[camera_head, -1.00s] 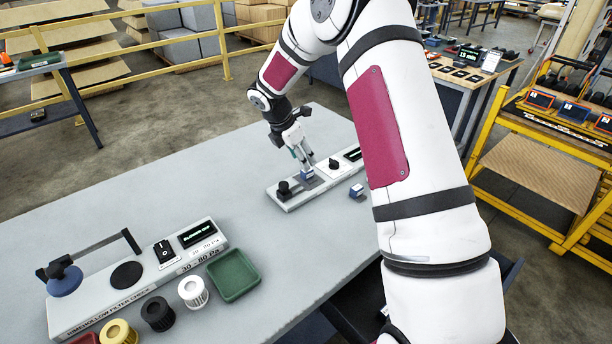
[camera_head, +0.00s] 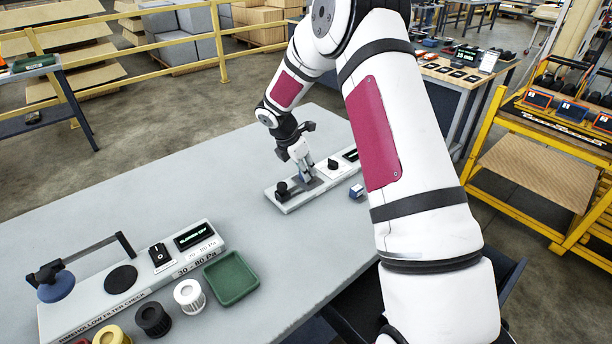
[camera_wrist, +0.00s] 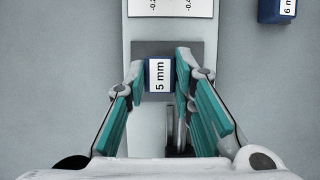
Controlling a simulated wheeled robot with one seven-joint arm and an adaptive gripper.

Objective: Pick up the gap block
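The gap block is a small blue block (camera_wrist: 159,75) with a white "5 mm" label, standing on the dark grey plate of the long light fixture in the wrist view. My gripper (camera_wrist: 161,72) reaches down over it, with one teal-padded finger on each side. The fingertips are very close to its sides; whether they press on it I cannot tell. In the head view my gripper (camera_head: 306,176) is low over the fixture (camera_head: 292,203) and hides the block. A second blue block, marked "6 mm" (camera_wrist: 276,10), lies beside the fixture; it also shows in the head view (camera_head: 356,191).
The fixture has a black knob (camera_head: 282,188) at its left end and a dark display at its right. A filter-check unit (camera_head: 120,290), several filters and a green tray (camera_head: 231,278) stand at the table's near left. The table (camera_head: 190,180) between is clear.

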